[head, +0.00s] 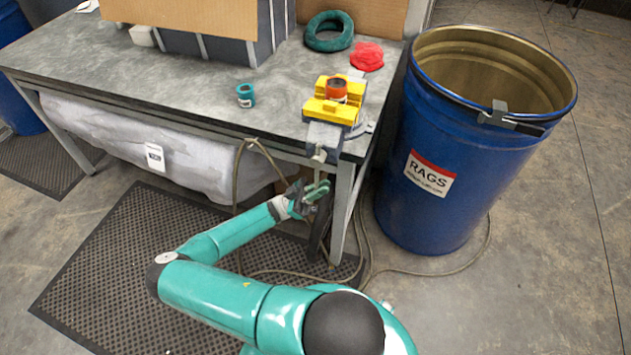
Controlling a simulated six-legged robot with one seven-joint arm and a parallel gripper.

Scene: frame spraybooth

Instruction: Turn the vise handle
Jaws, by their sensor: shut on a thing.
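The vise (323,136) is a dark grey body with yellow jaws, mounted at the front right corner of the workbench (190,88). An orange-topped round part (337,88) sits at its yellow jaws. The vise's screw end and handle (320,154) stick out over the bench's front edge and point down toward my gripper. My gripper (317,189), with green fingers, is just below the bench edge at the lower end of the handle. It is shut on the handle, and the fingers hide most of the gripped part.
A blue rags drum (432,215) stands close on the right. A teal coil (329,32), a red cloth (367,56) and a small teal can (245,95) lie on the bench. A hose (420,272) runs across the floor. A bench leg (343,210) is right beside my gripper.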

